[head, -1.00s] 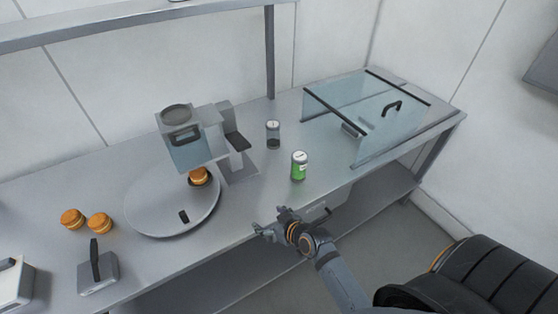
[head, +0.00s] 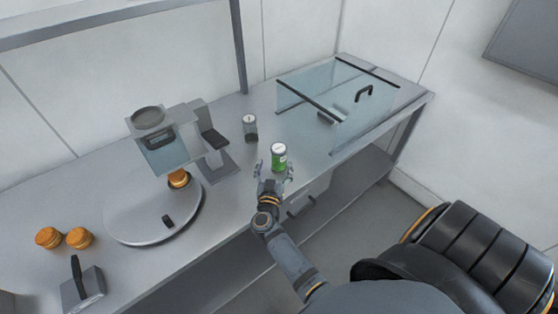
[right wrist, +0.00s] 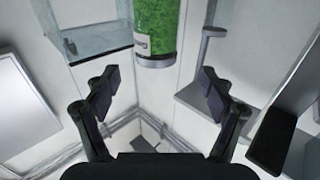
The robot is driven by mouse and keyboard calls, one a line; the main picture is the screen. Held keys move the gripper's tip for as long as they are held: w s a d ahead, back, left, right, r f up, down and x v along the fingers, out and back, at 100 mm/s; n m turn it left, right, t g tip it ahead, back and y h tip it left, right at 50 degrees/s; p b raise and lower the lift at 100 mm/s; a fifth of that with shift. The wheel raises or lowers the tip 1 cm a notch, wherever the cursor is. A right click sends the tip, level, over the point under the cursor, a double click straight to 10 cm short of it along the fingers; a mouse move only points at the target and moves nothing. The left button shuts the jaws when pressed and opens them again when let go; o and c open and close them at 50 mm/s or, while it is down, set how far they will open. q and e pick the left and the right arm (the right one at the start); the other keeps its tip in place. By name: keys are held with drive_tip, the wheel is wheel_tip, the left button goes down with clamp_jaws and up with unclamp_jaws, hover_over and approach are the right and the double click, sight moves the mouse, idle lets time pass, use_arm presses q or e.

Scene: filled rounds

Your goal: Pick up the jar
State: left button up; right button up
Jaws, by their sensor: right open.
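A jar with green contents and a pale lid (head: 279,157) stands upright near the front edge of the counter. It also shows in the right wrist view (right wrist: 155,28) at the top, with a grey end band. My right gripper (head: 274,171) is open, its fingers spread to either side in front of the green jar. In the right wrist view the gripper (right wrist: 158,80) is empty, and the jar lies ahead of the fingertips, roughly centred between them. A second, clear jar with dark contents (head: 250,127) stands farther back. My left gripper is not in view.
A glass-covered case with a black handle (head: 335,100) stands on the right. A grey machine (head: 212,150) and a round plate (head: 140,222) are on the left. Orange-brown rounds (head: 49,238) sit at the far left. The counter between the green jar and case is clear.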

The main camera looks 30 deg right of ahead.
sight(278, 156)
drive_tip(key=x, duration=0.3)
drive_tip(key=shift+a+f, duration=0.15)
drive_tip(key=shift+f, duration=0.05)
drive_tip(key=b+x, duration=0.2)
drive_tip(key=x, duration=0.1)
drive_tip(key=b+x, duration=0.1)
drive_tip(key=x, duration=0.1)
drive_tip(key=shift+s+d+b, duration=0.3)
drive_tip(key=shift+w+d, duration=0.1)
drive_tip(key=shift+w, duration=0.1)
drive_tip(key=shift+s, duration=0.1)
drive_tip(key=shift+c, duration=0.2)
drive_tip(key=shift+s+r, duration=0.1)
drive_tip(key=shift+c, duration=1.3)
drive_tip(key=c, duration=1.1)
wheel_tip(278, 156, up, 10)
drive_tip(key=p, duration=0.3)
